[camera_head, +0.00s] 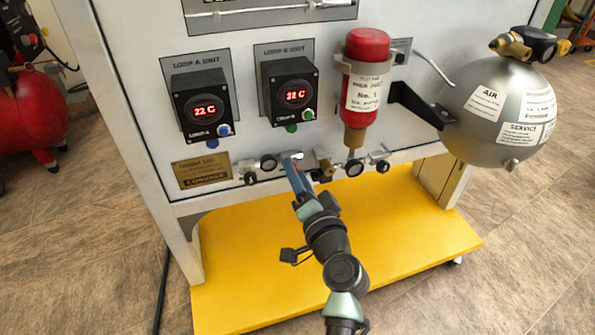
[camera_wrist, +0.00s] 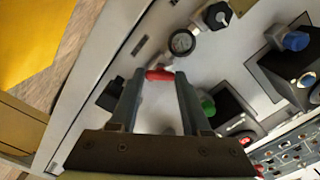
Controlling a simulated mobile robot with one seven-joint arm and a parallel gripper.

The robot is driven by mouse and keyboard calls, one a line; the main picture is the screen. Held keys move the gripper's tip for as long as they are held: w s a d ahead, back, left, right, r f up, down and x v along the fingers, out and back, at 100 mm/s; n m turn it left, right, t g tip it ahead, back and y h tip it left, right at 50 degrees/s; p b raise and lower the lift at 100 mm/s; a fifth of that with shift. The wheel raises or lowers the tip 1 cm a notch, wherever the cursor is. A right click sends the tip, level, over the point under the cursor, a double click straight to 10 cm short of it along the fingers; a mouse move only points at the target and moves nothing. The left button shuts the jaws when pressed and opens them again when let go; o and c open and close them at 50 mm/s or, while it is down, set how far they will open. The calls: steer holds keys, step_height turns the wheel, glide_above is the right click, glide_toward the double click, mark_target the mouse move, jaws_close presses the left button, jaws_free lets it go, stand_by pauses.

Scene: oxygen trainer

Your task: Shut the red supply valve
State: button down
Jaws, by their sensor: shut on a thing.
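The red supply valve handle (camera_wrist: 160,75) shows in the wrist view as a short red bar between my fingertips. My gripper (camera_wrist: 161,80) is shut on it, with one finger at each end of the red part. In the head view my gripper (camera_head: 292,165) reaches up to the pipe row along the lower edge of the white panel (camera_head: 235,150). There the fingers and wrist largely hide the handle, and its turn angle cannot be told.
A round gauge (camera_wrist: 182,42) and a black knob (camera_wrist: 217,15) sit close by on the pipe row. Two display units (camera_head: 203,107), a red cylinder (camera_head: 366,80) and a grey tank (camera_head: 500,110) are above and right. A yellow base shelf (camera_head: 400,225) lies below.

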steer(key=shift+f+m+p, duration=0.1)
steer(key=shift+m+p, duration=1.05)
steer(key=shift+m, duration=2.35)
steer(key=shift+c, duration=1.8)
jaws_free()
steer(key=p+v, duration=0.3)
steer(key=v, duration=1)
steer(key=shift+p, duration=0.3)
